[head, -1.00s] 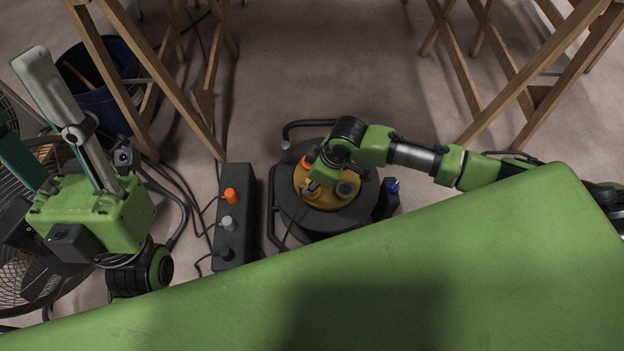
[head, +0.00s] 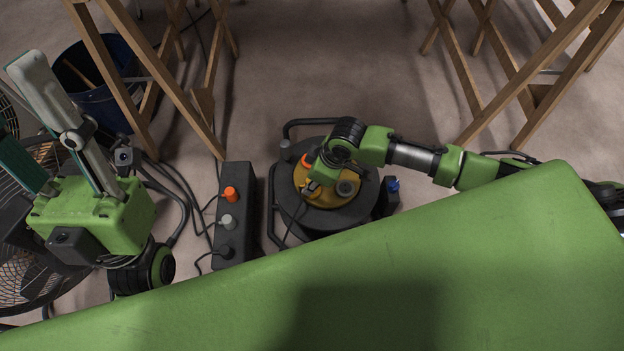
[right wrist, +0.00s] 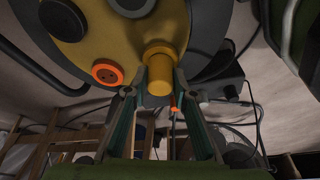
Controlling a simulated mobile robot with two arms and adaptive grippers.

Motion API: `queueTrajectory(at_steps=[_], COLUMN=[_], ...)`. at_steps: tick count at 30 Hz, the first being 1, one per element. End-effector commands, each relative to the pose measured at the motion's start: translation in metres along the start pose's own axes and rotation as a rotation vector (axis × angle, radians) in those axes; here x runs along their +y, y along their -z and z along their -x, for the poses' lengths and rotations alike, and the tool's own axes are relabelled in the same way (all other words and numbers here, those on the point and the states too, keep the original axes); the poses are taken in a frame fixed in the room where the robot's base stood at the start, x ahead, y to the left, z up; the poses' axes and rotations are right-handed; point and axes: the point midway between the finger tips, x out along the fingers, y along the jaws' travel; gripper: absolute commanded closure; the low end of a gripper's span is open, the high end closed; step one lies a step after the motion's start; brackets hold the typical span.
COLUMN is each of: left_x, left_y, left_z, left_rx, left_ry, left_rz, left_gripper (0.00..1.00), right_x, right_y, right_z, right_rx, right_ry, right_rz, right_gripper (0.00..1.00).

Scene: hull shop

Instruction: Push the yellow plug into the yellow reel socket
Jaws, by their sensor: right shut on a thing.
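The yellow reel face (head: 330,200) sits on top of the dark round reel (head: 345,222) on the floor. My right gripper (head: 316,185) is over its left part, pointing down. In the right wrist view my right gripper (right wrist: 160,92) is shut on the yellow plug (right wrist: 160,62), a short cylinder whose far end meets the yellow face. The yellow socket is hidden behind the plug, so I cannot tell how deep it sits. An orange socket (right wrist: 107,72) is beside it on the face. My left gripper (head: 14,98) is open and empty at the far left.
A black power strip (head: 234,210) with orange, grey and black plugs stands left of the reel. A fan (head: 30,270), a blue bucket (head: 95,75) and wooden trestles (head: 160,80) are around. A green surface (head: 420,270) fills the foreground.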

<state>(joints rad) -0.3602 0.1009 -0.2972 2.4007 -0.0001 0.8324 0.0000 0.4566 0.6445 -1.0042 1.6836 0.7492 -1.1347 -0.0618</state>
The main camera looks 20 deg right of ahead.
Motion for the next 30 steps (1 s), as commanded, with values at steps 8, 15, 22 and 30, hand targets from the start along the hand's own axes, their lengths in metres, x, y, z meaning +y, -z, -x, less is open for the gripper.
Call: queueTrajectory(at_steps=[8, 15, 22, 30], left_x=[0.0, 0.0, -0.001, 0.0], left_y=[0.005, 0.006, 0.007, 0.006], left_z=[0.001, 0.0, -0.002, -0.001], left_rx=[0.023, 0.028, 0.033, 0.029], left_ry=[-0.001, -0.002, -0.002, -0.001], left_rz=[0.001, 0.001, -0.002, -0.001], left_gripper=[0.6, 0.6, 0.6, 0.6], right_x=[0.0, 0.0, 0.0, 0.001], right_y=[-0.001, -0.001, -0.001, -0.001], right_z=[-0.004, -0.004, 0.0, 0.046], right_rx=[0.001, 0.0, 0.0, 0.003], right_ry=[0.0, 0.0, -0.001, -0.003], right_rz=[0.0, 0.0, 0.0, 0.001], right_gripper=[0.73, 0.56, 0.56, 0.56])
